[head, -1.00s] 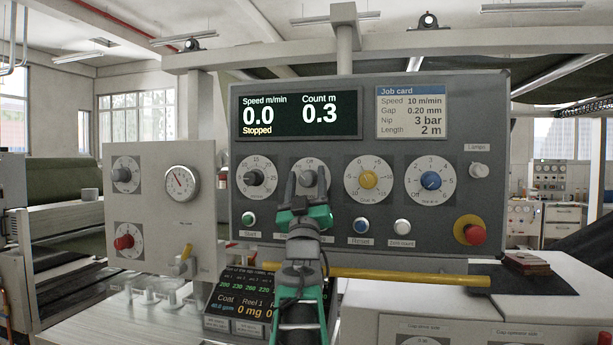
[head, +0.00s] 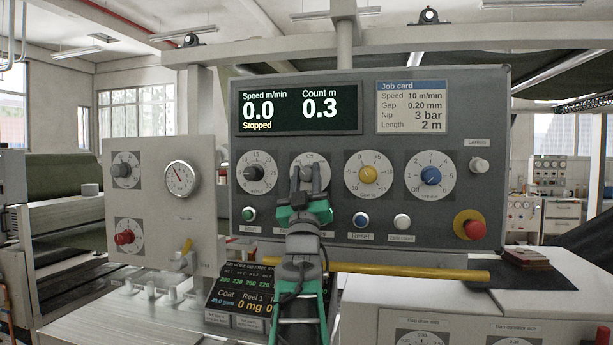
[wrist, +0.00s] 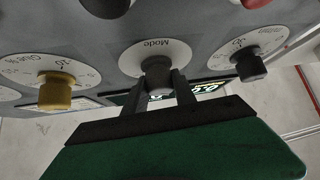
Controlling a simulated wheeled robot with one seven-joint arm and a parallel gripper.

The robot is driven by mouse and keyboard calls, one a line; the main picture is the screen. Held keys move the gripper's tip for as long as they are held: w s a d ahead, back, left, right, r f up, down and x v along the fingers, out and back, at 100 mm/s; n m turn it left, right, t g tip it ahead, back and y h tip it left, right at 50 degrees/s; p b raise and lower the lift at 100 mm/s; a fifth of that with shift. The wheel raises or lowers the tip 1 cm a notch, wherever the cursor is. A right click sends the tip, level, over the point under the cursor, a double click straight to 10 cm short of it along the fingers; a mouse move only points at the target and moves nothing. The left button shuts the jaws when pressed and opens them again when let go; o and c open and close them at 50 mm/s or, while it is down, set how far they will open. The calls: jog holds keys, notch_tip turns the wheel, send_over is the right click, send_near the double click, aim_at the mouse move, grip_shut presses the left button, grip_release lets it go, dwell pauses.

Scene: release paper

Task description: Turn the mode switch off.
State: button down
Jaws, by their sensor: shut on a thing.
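The mode switch is a grey knob on a round white dial (head: 311,160), second from the left in the dial row on the dark panel. The wrist view shows the dial upside down with the word Mode on it. My gripper (head: 307,176) is at this dial, with its two dark fingers on either side of the knob. In the wrist view the gripper (wrist: 163,94) is shut on the mode knob (wrist: 157,76). The fingers partly cover the dial, and I cannot read which mark the knob points to.
A black knob (head: 253,173) is on the left and a yellow knob (head: 368,174) on the right, both close to my gripper. A blue knob (head: 431,176) and a red emergency button (head: 474,230) are further right. The display (head: 300,108) reads 0.0, Stopped. A yellow bar (head: 410,270) runs below.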

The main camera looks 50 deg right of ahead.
jog(key=shift+f+m+b, duration=0.1)
jog(key=shift+m+b, duration=0.2)
jog(key=m+g+h+b, duration=0.1)
jog(key=m+g+b, duration=0.1)
jog(key=m, duration=0.1)
jog(key=shift+w+f+g+h+b, duration=0.1)
jog(key=shift+f+g+h+b, duration=0.15)
jog(key=shift+g+h+b, duration=0.15)
jog(key=m+g+h+b, duration=0.1)
jog(key=m+g, duration=0.1)
jog(key=m+g+h+b, duration=0.1)
jog(key=m+g+b, duration=0.1)
jog(key=m, duration=0.1)
jog(key=shift+m+g, duration=0.3)
jog(key=shift+g, duration=0.1)
jog(key=m+g, duration=0.1)
jog(key=m+g+b, duration=0.1)
jog(key=m+g, duration=0.3)
jog(key=shift+r, duration=0.25)
jog(key=shift+r+m+g+y+p, duration=0.15)
jog(key=shift+m+g+y+p, duration=0.2)
jog(key=shift+m+g, duration=2.15)
jog(key=shift+m, duration=0.3)
jog(key=c, duration=1)
grip_release()
